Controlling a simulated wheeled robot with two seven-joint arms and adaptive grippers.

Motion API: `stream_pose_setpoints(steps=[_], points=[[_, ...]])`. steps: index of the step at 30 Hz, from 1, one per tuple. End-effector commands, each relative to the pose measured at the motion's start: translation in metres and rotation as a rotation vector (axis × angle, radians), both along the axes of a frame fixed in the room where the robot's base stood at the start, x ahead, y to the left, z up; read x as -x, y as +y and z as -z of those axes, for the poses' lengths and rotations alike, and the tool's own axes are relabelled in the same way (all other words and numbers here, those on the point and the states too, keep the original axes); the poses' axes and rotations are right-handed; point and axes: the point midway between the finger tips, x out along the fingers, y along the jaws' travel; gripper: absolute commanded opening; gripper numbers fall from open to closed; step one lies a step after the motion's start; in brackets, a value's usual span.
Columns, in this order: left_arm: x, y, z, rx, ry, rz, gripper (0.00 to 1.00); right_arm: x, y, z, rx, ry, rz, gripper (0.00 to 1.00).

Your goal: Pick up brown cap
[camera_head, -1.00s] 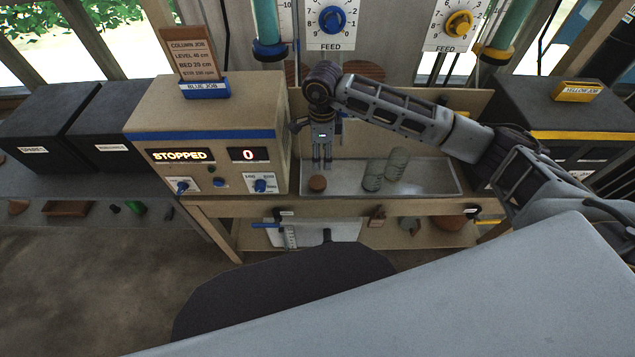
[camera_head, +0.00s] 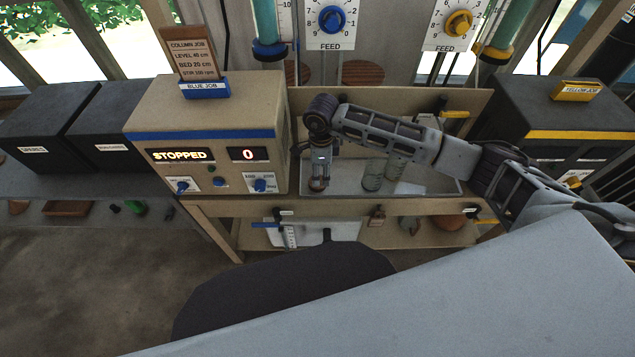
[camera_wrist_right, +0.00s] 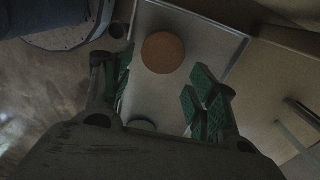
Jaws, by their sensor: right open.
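The brown cap (camera_head: 317,184) is a small round disc at the left end of the metal tray (camera_head: 436,187). In the right wrist view the brown cap (camera_wrist_right: 163,53) lies flat on the tray, ahead of the gap between my fingers. My right gripper (camera_head: 319,178) points down over the cap and partly hides it in the head view. In the right wrist view my right gripper (camera_wrist_right: 158,92) is open, with green-padded fingers apart and nothing between them. My left gripper is not in view.
Two ribbed clear jars (camera_head: 373,176) stand in the tray to the right of the cap. A beige control box (camera_head: 205,130) reading STOPPED stands close on the left. A lower shelf (camera_head: 400,236) holds several small items.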

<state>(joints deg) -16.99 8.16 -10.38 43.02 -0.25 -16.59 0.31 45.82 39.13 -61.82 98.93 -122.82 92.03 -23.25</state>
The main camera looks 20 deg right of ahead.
Motion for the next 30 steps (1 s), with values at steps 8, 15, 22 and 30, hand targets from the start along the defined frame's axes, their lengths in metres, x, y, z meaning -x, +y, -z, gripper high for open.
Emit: stream_pose_setpoints(steps=[8,15,22,30], points=[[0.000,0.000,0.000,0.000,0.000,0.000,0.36,0.000,0.002,0.004,-0.001,0.001,-0.001,0.59],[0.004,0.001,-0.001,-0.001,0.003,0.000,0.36,-0.003,0.009,0.027,-0.001,0.004,0.000,0.59],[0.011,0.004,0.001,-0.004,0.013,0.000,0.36,-0.004,0.009,0.049,-0.001,0.001,0.001,0.59],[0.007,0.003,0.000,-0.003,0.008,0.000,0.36,-0.004,0.009,0.052,-0.001,-0.001,0.000,0.59]])
